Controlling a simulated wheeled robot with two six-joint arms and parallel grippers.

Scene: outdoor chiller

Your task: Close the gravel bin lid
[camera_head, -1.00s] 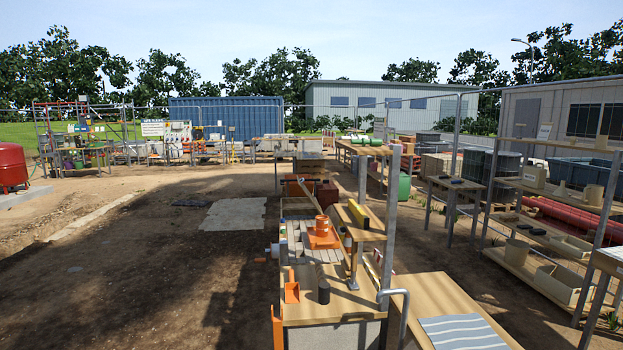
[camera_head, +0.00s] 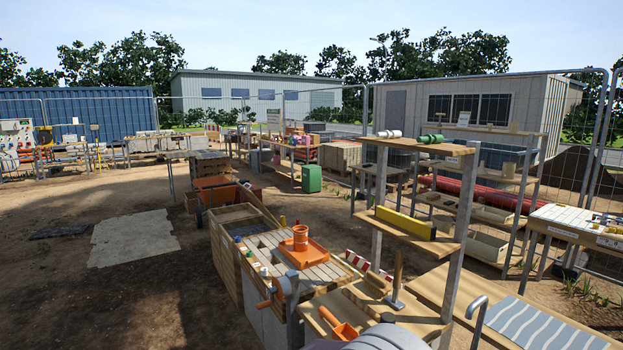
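A wooden bin (camera_head: 226,262) stands left of the middle, at the far end of a row of workbench units. Its top is open and grey material (camera_head: 244,228) shows inside. A wooden panel that looks like its raised lid (camera_head: 259,204) stands tilted up along the far right side of the opening. I cannot read any label that names it as the gravel bin. Neither of my grippers is in view.
An orange pipe piece on an orange tray (camera_head: 303,256) sits on the slatted bench top nearer me. A post-mounted shelf holds a yellow level (camera_head: 405,223). An orange scoop (camera_head: 339,325) lies in front. Bare ground left of the bin is open, with a flat slab (camera_head: 133,238).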

